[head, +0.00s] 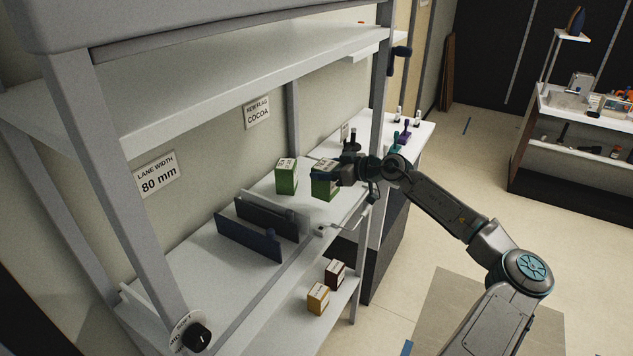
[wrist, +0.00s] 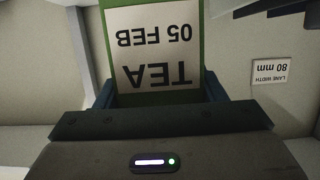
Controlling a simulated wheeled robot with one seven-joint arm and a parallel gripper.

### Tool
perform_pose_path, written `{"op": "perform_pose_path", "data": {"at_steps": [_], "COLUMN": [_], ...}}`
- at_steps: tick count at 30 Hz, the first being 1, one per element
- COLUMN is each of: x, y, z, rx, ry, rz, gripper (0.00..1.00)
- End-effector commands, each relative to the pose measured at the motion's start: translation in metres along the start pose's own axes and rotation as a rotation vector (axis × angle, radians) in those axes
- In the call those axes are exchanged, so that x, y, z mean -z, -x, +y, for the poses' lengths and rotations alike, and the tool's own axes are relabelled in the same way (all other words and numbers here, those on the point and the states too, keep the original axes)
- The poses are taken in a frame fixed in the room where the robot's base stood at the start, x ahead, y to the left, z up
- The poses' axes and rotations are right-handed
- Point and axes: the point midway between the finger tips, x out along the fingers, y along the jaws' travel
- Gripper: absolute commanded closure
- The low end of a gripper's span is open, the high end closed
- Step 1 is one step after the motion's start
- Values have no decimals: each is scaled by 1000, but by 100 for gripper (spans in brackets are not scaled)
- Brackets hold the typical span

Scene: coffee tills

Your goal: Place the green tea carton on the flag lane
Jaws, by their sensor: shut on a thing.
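A green carton (head: 324,187) with a pale label is in my gripper (head: 338,174), at the right end of the shelf in the head view. In the wrist view the carton (wrist: 152,50) sits between the two blue fingers, its label reading "TEA 05 FEB" upside down. Its base looks close to the shelf; I cannot tell whether it touches. A second green carton (head: 286,179) stands upright just left of it. Two dark upright dividers (head: 247,238) form a lane on the shelf (head: 190,262). No flag is clearly made out.
Signs on the back wall read "LANE WIDTH 80 mm" (head: 157,174) and "NEW FLAG COCOA" (head: 257,112). A yellow carton (head: 318,298) and a dark red carton (head: 335,273) stand on the lower shelf. A shelf post (head: 130,190) and upper shelf (head: 220,75) bound the space.

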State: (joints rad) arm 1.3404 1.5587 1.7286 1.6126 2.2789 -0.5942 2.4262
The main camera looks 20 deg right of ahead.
Motion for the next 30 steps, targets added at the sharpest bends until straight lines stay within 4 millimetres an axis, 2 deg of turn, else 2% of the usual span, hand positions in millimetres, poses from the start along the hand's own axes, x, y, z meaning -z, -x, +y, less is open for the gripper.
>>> {"op": "perform_pose_path", "data": {"at_steps": [3,7,11,19,29,30], "x": [-3,-6,-13,-44,-47,-48], "y": [-23,-34,-38,-47,-48,-49], "z": [-3,-4,-4,-5,-5,-5], "rx": [3,2,3,3,3,3], "ry": [0,2,-1,-1,1,1], "rz": [2,2,2,2,1,0], "gripper": [62,62,62,62,62,31]}}
